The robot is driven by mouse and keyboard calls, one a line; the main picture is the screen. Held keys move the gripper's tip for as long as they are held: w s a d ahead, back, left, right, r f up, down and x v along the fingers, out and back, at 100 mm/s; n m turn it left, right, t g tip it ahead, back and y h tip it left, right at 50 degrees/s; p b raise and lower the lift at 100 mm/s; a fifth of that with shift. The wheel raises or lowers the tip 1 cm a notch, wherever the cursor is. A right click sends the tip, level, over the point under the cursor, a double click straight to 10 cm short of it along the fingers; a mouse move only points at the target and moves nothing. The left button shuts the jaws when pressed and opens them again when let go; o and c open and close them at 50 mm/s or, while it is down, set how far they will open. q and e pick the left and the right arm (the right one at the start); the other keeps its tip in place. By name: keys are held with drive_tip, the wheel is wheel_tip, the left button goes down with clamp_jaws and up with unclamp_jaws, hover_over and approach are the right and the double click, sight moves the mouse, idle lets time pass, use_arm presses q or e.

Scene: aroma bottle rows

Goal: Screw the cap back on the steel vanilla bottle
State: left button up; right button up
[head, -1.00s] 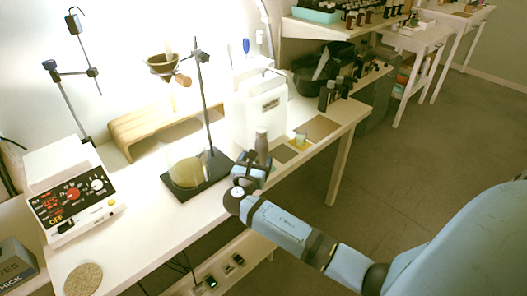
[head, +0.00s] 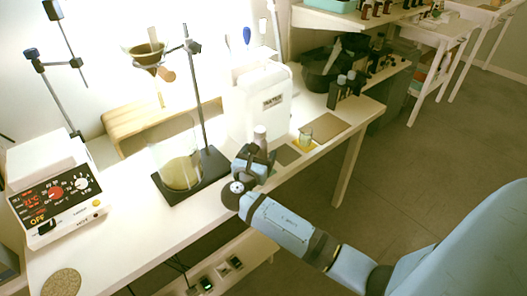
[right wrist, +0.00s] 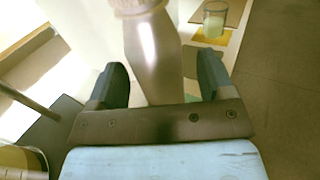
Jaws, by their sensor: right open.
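The steel bottle (head: 260,137) stands upright near the front edge of the white table. In the right wrist view the bottle (right wrist: 153,62) rises between the two fingers of my right gripper (right wrist: 161,84). The fingers are open, with a gap visible on each side of the bottle. In the head view my right gripper (head: 255,160) is low around the bottle and hides its lower part. A pale ribbed top (right wrist: 137,6) shows at the upper picture edge; I cannot tell whether it is a cap. No separate cap is recognisable. My left gripper is not in view.
A beaker (head: 181,172) stands on a dark stand base (head: 215,164) left of my right gripper. A white canister (head: 268,103) is behind the bottle. A small glass (head: 306,136) on a yellow mat stands to the right. A hotplate (head: 55,205) is far left.

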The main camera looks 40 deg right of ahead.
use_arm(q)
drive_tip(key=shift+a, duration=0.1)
use_arm(e)
drive_tip(key=shift+a+r, duration=0.1)
drive_tip(key=c, duration=1.2)
drive_tip(key=shift+o, duration=0.2)
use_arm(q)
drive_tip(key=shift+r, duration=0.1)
use_arm(e)
drive_tip(key=shift+r, duration=0.7)
use_arm(q)
drive_tip(key=p, duration=0.2)
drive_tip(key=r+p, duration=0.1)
drive_tip(key=p, duration=0.1)
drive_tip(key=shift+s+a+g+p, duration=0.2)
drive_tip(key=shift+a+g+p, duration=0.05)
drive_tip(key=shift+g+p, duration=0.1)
use_arm(e)
wheel_tip(320, 180, up, 19)
drive_tip(key=shift+f, duration=0.15)
